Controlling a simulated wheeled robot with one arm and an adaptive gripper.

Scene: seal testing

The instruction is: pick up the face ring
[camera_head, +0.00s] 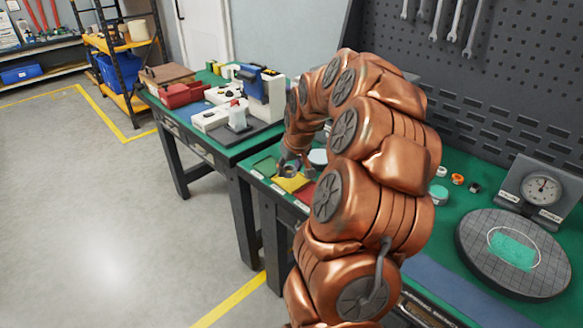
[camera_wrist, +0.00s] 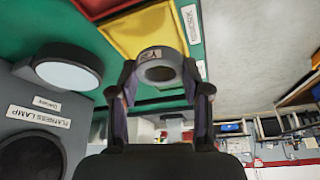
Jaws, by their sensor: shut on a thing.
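The face ring is a dark grey ring with a round hole and a small pale label on its side (camera_wrist: 160,68). It sits between the fingertips of my gripper (camera_wrist: 160,78), which is shut on it from both sides in the wrist view. In the head view my gripper (camera_head: 291,163) is over the yellow tray (camera_head: 292,184), with the ring (camera_head: 290,171) small at its tip. The yellow tray also shows behind the ring in the wrist view (camera_wrist: 140,30). I cannot tell how far the ring is above the tray.
A red tray (camera_head: 307,194) lies beside the yellow one. A grey flatness lamp unit (camera_wrist: 50,115) with a round pale top stands close by. A dial gauge (camera_head: 541,188) and a round gridded plate (camera_head: 480,268) are at the right. Open floor lies left of the bench.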

